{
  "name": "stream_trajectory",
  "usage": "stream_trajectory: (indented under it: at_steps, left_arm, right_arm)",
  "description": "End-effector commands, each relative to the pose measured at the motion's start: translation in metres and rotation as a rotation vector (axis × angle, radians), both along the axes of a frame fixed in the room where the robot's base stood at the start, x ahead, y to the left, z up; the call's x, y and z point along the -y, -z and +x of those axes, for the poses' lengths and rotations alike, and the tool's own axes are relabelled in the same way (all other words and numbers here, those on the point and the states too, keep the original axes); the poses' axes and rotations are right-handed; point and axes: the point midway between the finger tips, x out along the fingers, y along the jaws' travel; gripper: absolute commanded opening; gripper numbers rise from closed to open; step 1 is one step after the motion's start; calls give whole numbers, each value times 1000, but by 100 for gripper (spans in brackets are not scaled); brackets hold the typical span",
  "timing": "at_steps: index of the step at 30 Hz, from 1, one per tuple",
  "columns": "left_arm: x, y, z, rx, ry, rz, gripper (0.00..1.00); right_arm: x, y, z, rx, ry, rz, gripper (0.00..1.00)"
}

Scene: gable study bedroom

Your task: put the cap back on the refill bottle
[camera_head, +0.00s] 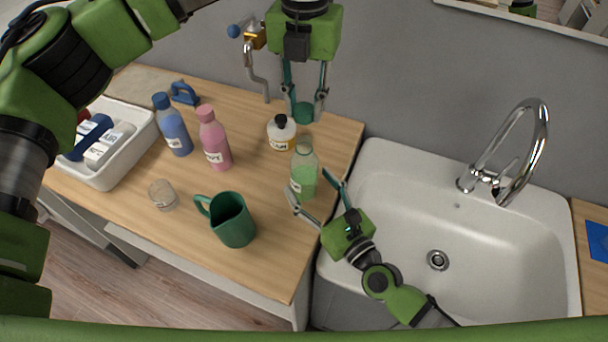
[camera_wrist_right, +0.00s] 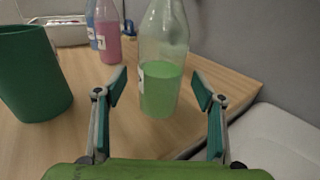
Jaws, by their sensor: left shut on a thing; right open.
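The refill bottle (camera_head: 304,172) is clear with green liquid inside and stands upright near the right edge of the wooden counter, its neck uncapped. It also shows in the right wrist view (camera_wrist_right: 161,88). My left gripper (camera_head: 304,107) is shut on the dark green cap (camera_head: 303,114), holding it above and behind the bottle's neck. My right gripper (camera_head: 311,184) is open at the bottle's near side. In the right wrist view its fingers are on either side of the bottle, apart from it, with the bottle a little beyond the tips.
A white bottle with a black cap (camera_head: 281,132) stands just left of the refill bottle. A green mug (camera_head: 232,220), a pink bottle (camera_head: 214,140), a blue bottle (camera_head: 173,126), a glass (camera_head: 162,195) and a white bin (camera_head: 112,172) are farther left. The sink (camera_head: 480,230) is right.

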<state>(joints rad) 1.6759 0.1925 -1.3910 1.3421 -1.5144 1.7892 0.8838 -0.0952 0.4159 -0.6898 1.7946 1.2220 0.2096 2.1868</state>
Motion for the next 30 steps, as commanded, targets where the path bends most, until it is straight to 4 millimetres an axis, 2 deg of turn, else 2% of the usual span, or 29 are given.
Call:
stream_trajectory:
  at_steps: [1,6,17,18,24,25,30]
  left_arm:
    - [0,0,0,0,0,0,16]
    - [0,0,0,0,0,0,16]
    - [0,0,0,0,0,0,16]
    - [0,0,0,0,0,0,16]
    - [0,0,0,0,0,0,16]
    - [0,0,0,0,0,0,16]
    - [0,7,0,-2,0,1,16]
  right_arm:
    - [-4,-1,7,3,2,2,63]
    - [-12,0,20,0,1,1,63]
    - [-14,0,24,0,0,0,63]
    - [-15,0,24,0,0,0,60]
    - [-14,0,24,0,0,0,9]
    - [-14,0,24,0,0,0,4]
    - [-14,0,24,0,0,0,4]
